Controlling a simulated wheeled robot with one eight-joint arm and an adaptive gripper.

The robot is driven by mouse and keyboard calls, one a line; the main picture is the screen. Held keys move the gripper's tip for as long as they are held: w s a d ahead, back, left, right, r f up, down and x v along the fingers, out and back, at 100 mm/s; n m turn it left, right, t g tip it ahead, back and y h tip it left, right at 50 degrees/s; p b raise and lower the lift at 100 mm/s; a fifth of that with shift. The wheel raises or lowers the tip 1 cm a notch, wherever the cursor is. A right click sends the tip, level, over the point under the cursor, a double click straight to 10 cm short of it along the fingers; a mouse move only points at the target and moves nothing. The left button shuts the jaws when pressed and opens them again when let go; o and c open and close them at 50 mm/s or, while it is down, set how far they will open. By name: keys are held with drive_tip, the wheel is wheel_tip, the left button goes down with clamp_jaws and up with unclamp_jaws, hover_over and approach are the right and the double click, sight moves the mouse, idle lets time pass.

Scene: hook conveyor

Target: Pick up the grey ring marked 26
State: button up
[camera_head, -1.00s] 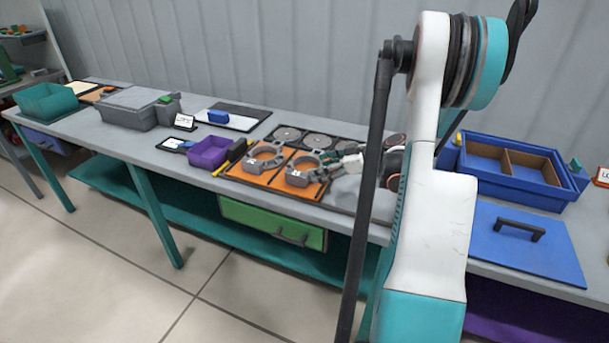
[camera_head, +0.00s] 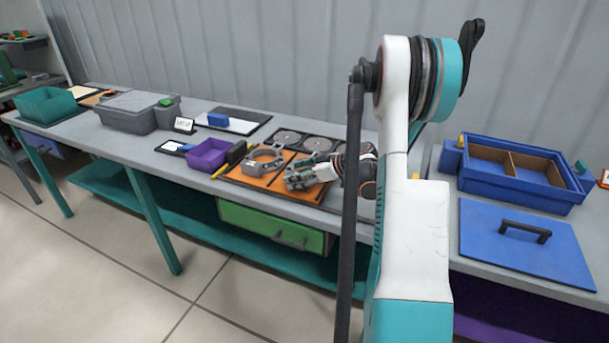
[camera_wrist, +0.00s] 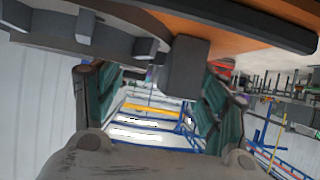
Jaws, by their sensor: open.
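Two grey rings lie on the orange mat (camera_head: 258,179) on the bench. The left ring (camera_head: 262,161) shows clearly in the head view. The right ring is mostly hidden there behind my gripper (camera_head: 302,179). No number can be read on either ring. In the wrist view a grey ring (camera_wrist: 65,25) with square lugs fills the top left, close to my gripper (camera_wrist: 158,88). My two green-lined fingers are apart. One grey lug (camera_wrist: 186,70) hangs between them in the picture; I cannot tell whether they touch it.
A dark tray with round discs (camera_head: 287,136) lies behind the mat. A purple bin (camera_head: 208,153) and a black-and-yellow item (camera_head: 236,152) stand to its left. A blue divided box (camera_head: 512,172) and a blue lid (camera_head: 525,240) are at the right. Grey bench shows in front.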

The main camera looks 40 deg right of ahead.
drive_tip(key=shift+s, duration=0.1)
drive_tip(key=c, duration=1.3)
drive_tip(key=shift+o, duration=0.2)
